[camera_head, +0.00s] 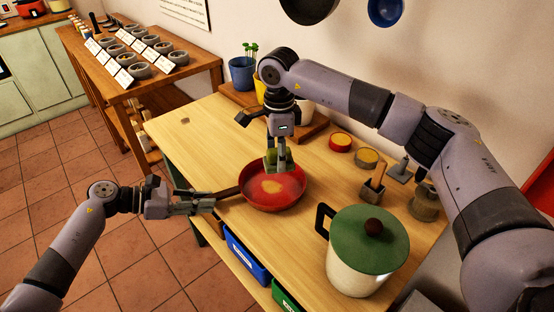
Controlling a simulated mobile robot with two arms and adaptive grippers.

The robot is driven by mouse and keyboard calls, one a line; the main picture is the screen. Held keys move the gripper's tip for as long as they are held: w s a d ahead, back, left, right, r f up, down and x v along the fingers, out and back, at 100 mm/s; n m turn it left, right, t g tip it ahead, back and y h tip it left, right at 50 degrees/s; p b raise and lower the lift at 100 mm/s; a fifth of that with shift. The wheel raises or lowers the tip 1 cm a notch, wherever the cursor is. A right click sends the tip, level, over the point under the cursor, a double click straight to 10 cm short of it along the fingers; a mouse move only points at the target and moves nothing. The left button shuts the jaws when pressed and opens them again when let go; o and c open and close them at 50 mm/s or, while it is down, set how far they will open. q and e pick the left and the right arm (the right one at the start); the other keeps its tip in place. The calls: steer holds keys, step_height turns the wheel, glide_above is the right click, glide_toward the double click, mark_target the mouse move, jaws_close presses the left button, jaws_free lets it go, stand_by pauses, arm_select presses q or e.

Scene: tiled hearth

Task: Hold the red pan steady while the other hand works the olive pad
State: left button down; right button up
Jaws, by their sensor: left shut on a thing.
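The red pan (290,194) lies on the wooden worktop with a yellowish patch in its middle. Its dark handle (229,192) points left, past the table's edge. My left gripper (208,201) is shut on the end of this handle. My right gripper (277,162) points down over the pan's far left part. The olive pad (269,159) shows between its fingers, and they appear shut on it. The pad's lower side is at the pan's inside; I cannot tell whether it touches the surface.
A cream pot (355,273) with a green lid stands at the front right. Small red and yellow pots (341,142), a wooden-handled tool (374,183) and a jar (425,203) stand at the back right. A blue cup (242,74) stands on a raised board.

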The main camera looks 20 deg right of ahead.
glide_above(280, 185)
steer(key=shift+w+a+f, duration=0.1)
steer(key=shift+f, duration=1.3)
steer(key=shift+a+f, duration=0.1)
steer(key=shift+f, duration=1.25)
steer(key=shift+f, duration=0.95)
steer(key=shift+a+r, duration=0.1)
steer(key=shift+a, duration=1.7)
arm_select(q)
steer(key=shift+r, duration=0.1)
arm_select(e)
steer(key=shift+d+f, duration=0.25)
steer(key=shift+d, duration=0.7)
steer(key=shift+d+f, duration=0.2)
steer(key=shift+d, duration=0.75)
steer(key=shift+a+r, duration=0.1)
steer(key=shift+r, duration=3.05)
